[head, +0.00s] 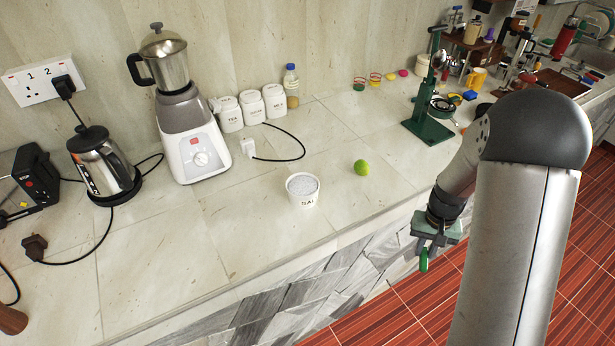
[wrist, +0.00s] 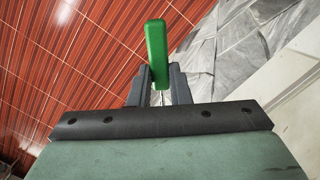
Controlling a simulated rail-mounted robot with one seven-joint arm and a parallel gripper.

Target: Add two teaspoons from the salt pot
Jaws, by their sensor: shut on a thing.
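The salt pot (head: 304,200) is a small white open pot with dark lettering, filled with white grains. It stands upright near the counter's front edge. My gripper (head: 425,248) is to the right of the pot, beyond the front edge and over the floor. It is shut on a green handle (head: 424,262), which points away from the gripper. In the wrist view the green handle (wrist: 157,50) sits between the two dark fingers. A thin pale piece shows between the fingers below it. The bowl of a teaspoon is not visible, so I cannot tell that it is a spoon.
A blender (head: 190,135), a kettle (head: 103,165) and several white canisters (head: 251,107) stand behind the pot. A lime (head: 361,168) lies to its right, and a green stand (head: 430,127) is farther right.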

